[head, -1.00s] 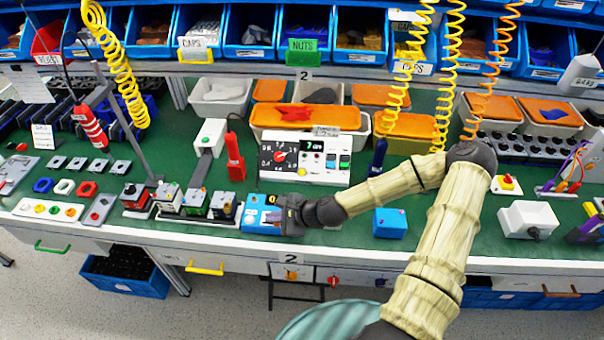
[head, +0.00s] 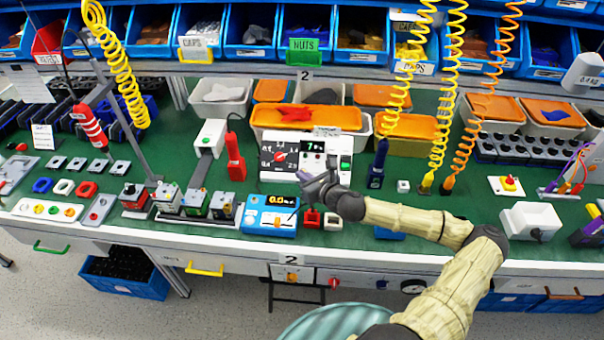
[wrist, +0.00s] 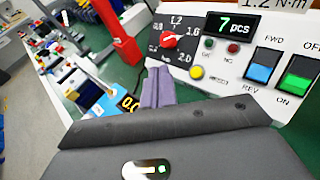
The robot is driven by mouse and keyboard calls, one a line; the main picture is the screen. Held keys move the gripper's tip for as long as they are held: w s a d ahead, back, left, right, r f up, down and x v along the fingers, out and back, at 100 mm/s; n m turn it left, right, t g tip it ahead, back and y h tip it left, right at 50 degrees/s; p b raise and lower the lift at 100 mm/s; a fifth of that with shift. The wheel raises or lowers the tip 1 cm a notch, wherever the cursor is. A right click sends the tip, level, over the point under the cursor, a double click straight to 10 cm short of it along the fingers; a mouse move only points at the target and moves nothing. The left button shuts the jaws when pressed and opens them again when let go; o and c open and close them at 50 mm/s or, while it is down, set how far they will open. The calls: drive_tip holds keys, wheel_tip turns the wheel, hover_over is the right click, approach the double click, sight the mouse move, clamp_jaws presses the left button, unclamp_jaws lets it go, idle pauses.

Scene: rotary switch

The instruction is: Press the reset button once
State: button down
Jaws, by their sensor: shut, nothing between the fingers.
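The tiny marking beside the yellow button is too small to read. My gripper (head: 312,186) is in front of the panel's lower edge. In the wrist view its purple fingers (wrist: 158,84) are together and empty, left of and apart from the yellow button. In the head view my gripper hides part of the panel's lower edge.
Blue (wrist: 261,68) and green (wrist: 297,77) rocker switches sit right of the yellow button. A blue meter (head: 270,215) stands at the bench's front edge, left of my gripper. A red upright tool (head: 235,158) stands left of the panel. Coiled hoses hang at the right.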

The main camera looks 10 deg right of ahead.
drive_tip(key=w+f+b, duration=0.2)
drive_tip(key=f, duration=0.1)
drive_tip(key=w+d+f+b, duration=0.1)
drive_tip(key=w+f+b, duration=0.1)
drive_tip(key=w+b, duration=0.1)
drive_tip(key=shift+w+d+f, duration=0.1)
drive_tip(key=shift+d+f, duration=0.1)
drive_tip(key=shift+f, duration=0.2)
drive_tip(key=shift+w+d+f, duration=0.15)
drive_tip(key=shift+w+f, duration=0.05)
drive_tip(key=shift+w, duration=0.1)
drive_tip(key=shift+w, duration=0.1)
drive_tip(key=shift+d, duration=0.15)
drive_tip(key=shift+a, duration=0.25)
drive_tip(key=shift+d, duration=0.1)
idle(0.8)
